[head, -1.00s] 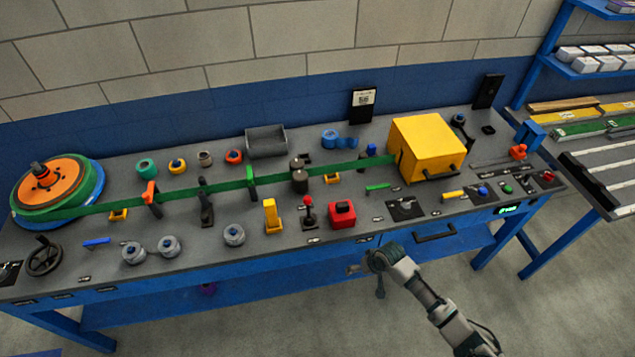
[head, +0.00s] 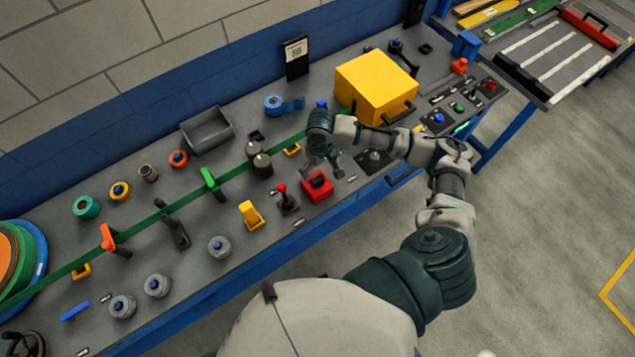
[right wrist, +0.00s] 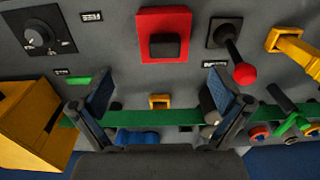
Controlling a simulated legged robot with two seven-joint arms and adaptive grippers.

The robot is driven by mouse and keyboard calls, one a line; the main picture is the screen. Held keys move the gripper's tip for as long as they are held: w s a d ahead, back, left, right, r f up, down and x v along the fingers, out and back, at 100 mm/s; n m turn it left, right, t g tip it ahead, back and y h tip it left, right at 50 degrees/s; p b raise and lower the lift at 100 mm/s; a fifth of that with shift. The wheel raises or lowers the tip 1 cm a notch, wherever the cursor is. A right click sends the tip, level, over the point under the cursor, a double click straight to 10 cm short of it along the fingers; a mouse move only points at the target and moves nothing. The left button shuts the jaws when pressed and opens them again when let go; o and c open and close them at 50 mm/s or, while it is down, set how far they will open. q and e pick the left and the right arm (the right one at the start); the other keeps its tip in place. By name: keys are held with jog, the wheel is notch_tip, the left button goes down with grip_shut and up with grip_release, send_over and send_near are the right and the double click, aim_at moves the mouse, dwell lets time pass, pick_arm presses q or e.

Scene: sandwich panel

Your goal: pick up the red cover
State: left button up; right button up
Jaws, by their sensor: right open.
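The red cover, a red block with a black top (head: 318,187), sits near the front edge of the bench in the head view. In the right wrist view the red cover (right wrist: 163,47) is at the top middle, past my fingertips. My right gripper (head: 328,166) is over the bench just behind the red cover, apart from it. In the right wrist view my right gripper (right wrist: 160,92) is open and empty, its two fingers wide apart over the green strip (right wrist: 150,139). My left gripper is not in view.
A red-knobbed lever (head: 286,200) stands just left of the red cover. A large yellow box (head: 374,87) is behind and right of my gripper. Dark cylinders (head: 261,164) stand on the left. A red handled piece (head: 588,27) lies on the far-right rack.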

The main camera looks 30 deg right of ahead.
aim_at(319, 178)
jog(key=f, duration=0.5)
jog(key=shift+w+a, duration=0.15)
jog(key=shift+a, duration=0.15)
jog(key=shift+a+f, duration=0.35)
jog(key=shift+a, duration=0.15)
jog(key=f, duration=0.4)
jog(key=shift+w+d+f+p, duration=0.1)
jog(key=shift+d+f+p, duration=0.2)
jog(key=shift+d+p, duration=0.05)
jog(key=shift+d+f, duration=0.2)
jog(key=shift+d, duration=0.3)
jog(key=c, duration=0.4)
jog(key=shift+a+r, duration=0.1)
jog(key=shift+a, duration=0.3)
jog(key=c, duration=0.7)
jog(key=shift+o, duration=0.2)
jog(key=shift+a, duration=0.25)
jog(key=shift+d+r, duration=0.1)
jog(key=shift+r, duration=0.25)
jog(key=r, duration=0.3)
jog(key=shift+d, duration=0.4)
pick_arm(q)
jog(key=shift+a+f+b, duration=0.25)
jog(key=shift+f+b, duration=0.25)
jog(key=shift+b, duration=0.35)
pick_arm(e)
jog(key=s+a+r, duration=0.1)
jog(key=s, duration=1.5)
jog(key=shift+a+r, duration=0.15)
jog(key=shift+a, duration=0.2)
